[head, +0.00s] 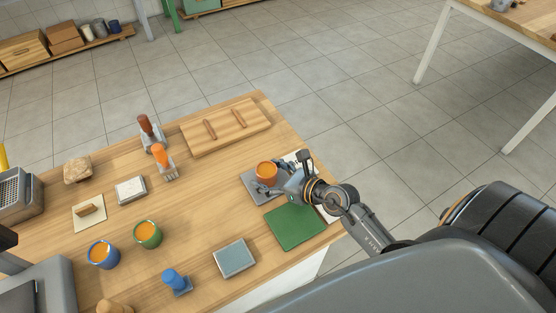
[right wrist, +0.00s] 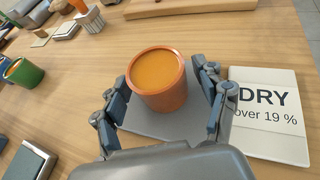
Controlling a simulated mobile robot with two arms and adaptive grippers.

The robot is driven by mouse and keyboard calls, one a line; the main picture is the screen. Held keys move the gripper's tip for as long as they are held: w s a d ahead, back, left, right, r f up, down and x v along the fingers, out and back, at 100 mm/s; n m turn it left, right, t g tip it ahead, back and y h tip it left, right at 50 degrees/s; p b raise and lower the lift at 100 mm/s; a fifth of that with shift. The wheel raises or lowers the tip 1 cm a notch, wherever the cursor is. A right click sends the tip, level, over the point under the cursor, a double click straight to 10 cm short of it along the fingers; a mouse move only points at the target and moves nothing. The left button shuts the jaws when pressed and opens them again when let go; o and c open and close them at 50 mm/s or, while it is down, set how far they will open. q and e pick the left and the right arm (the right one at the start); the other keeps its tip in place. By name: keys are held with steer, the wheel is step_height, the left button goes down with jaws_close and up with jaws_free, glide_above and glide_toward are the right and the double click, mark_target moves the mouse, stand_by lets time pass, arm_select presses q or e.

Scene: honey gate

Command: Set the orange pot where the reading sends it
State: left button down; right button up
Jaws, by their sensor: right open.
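The orange pot (head: 265,171), filled with amber honey, stands upright on a grey mat (head: 254,184) near the table's right edge. In the right wrist view the pot (right wrist: 158,85) is between the two fingers of my right gripper (right wrist: 160,92). In the head view this gripper (head: 284,175) is open around the pot; whether a finger touches it I cannot tell. A white card (right wrist: 265,112) right of the pot reads "DRY over 19 %". In the head view the gripper partly hides the cards. My left gripper is not in view.
A green mat (head: 295,226) lies in front of the grey mat. A blue pot (head: 104,257), a green pot (head: 148,235), a blue-grey box (head: 235,258) and a blue-handled stamp (head: 175,281) stand to the left. A wooden board (head: 228,126) lies behind.

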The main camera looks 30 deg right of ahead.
steer(key=b+v, duration=0.1)
steer(key=v, duration=0.9)
steer(key=shift+s+d+r, duration=0.1)
steer(key=shift+s+r, duration=0.05)
steer(key=shift+s, duration=0.15)
steer(key=shift+s+d+r+b, duration=0.25)
steer(key=shift+s+r+b, duration=0.1)
steer(key=shift+s, duration=0.2)
